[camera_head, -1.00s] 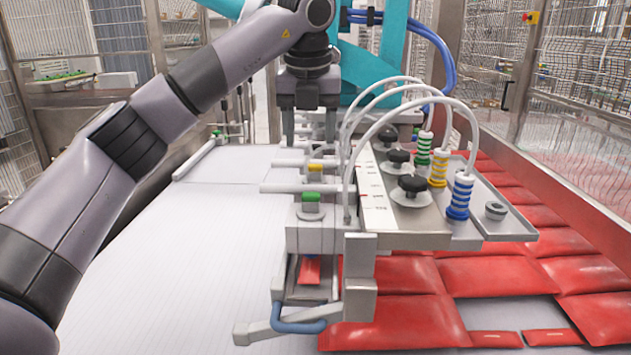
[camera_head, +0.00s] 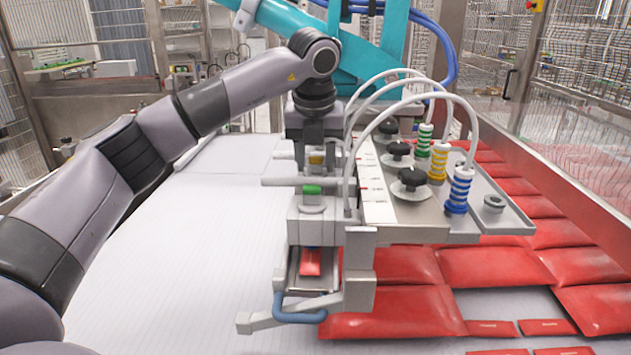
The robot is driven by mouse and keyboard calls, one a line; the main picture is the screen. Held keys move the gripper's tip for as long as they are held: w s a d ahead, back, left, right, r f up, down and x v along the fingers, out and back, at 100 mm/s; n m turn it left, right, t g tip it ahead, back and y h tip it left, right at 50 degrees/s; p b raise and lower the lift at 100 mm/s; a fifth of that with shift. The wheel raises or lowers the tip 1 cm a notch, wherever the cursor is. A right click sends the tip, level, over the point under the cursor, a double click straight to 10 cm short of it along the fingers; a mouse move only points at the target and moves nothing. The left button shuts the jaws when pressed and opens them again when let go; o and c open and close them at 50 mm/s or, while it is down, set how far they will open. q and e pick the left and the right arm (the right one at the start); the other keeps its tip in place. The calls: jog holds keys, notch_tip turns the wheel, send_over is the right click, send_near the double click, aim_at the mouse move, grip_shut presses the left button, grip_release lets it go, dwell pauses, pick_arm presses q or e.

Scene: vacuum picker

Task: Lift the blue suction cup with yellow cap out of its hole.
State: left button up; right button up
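A small yellow cap (camera_head: 317,159) sits in the row of fittings on the left side of the grey tool head. The blue part below it is hidden by the structure in front. My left gripper (camera_head: 317,158) points down over this cap, with one finger on each side. It looks open, but I cannot tell whether the fingers touch the cap. My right gripper is not in view.
Striped green (camera_head: 424,139), yellow (camera_head: 438,162) and blue (camera_head: 459,190) fittings with pale curved hoses (camera_head: 463,104) stand close on the right, beside black knobs (camera_head: 411,178). Red pouches (camera_head: 497,266) lie below and to the right. The white surface (camera_head: 190,260) at left is clear.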

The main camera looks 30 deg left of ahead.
pick_arm(q)
jog(key=c, duration=0.3)
notch_tip(320, 180, up, 20)
dwell(1.0)
